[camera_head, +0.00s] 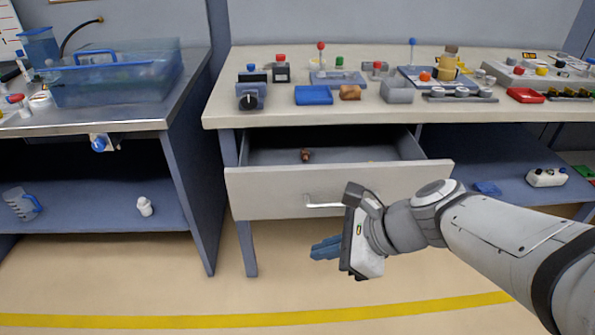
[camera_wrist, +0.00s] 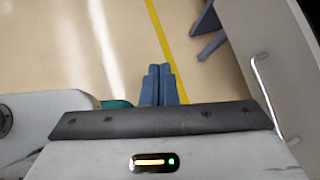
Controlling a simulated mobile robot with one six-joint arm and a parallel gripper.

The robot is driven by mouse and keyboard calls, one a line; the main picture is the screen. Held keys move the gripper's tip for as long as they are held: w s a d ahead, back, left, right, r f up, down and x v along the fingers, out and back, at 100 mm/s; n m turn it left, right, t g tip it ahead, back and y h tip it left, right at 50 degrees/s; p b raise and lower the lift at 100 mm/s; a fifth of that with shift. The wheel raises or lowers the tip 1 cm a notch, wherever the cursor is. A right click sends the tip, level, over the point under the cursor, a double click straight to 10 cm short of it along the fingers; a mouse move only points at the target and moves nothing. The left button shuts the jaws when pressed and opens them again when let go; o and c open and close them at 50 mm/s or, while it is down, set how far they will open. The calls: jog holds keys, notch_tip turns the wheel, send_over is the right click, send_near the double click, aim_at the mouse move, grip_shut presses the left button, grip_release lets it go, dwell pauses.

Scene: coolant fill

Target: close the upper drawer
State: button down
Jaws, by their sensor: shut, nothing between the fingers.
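The upper drawer (camera_head: 270,199) stands pulled out below the bench top, with its inside showing. A small brown object (camera_head: 305,155) lies inside it. The drawer's bar handle (camera_head: 322,205) is on the front panel, partly behind my gripper. My gripper (camera_head: 325,249) is in front of the drawer, below the handle, with its blue fingers pointing left. In the wrist view the fingers (camera_wrist: 159,85) are together and empty over the floor. There the drawer handle (camera_wrist: 268,98) runs along the front panel at the right, apart from the fingers.
The bench top (camera_head: 225,114) above carries many small parts and blocks. A second bench (camera_head: 150,125) with a blue tub (camera_head: 110,80) stands at the left. A lower shelf (camera_head: 470,180) is at the right. The floor (camera_head: 150,280) in front is clear, with a yellow line.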

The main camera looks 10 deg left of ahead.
jog(key=w+a+f+m+t+y+b, duration=0.3)
jog(key=w+a+f+m+y+b, duration=0.15)
jog(key=f+m+b, duration=0.55)
jog(key=m+t+y+p, duration=0.25)
jog(key=m+t, duration=0.25)
jog(key=m, duration=1)
send_near(259, 201)
jog(key=shift+s+a+r+h+p, duration=0.2)
jog(key=shift+s+a+r, duration=0.15)
jog(key=shift+s+a, duration=0.2)
jog(key=shift+s+a+r+h+p, duration=0.2)
jog(key=shift+s+a+r, duration=0.2)
jog(key=shift+s, duration=0.2)
jog(key=shift+a+p, duration=0.1)
jog(key=shift+p, duration=0.4)
jog(key=w+a, duration=0.1)
jog(key=w+b, duration=0.1)
jog(key=w, duration=0.1)
jog(key=w+a+f+b, duration=0.1)
jog(key=shift+w+a, duration=0.15)
jog(key=shift+a, duration=0.2)
jog(key=shift+w+a+r, duration=0.15)
jog(key=shift+w, duration=0.4)
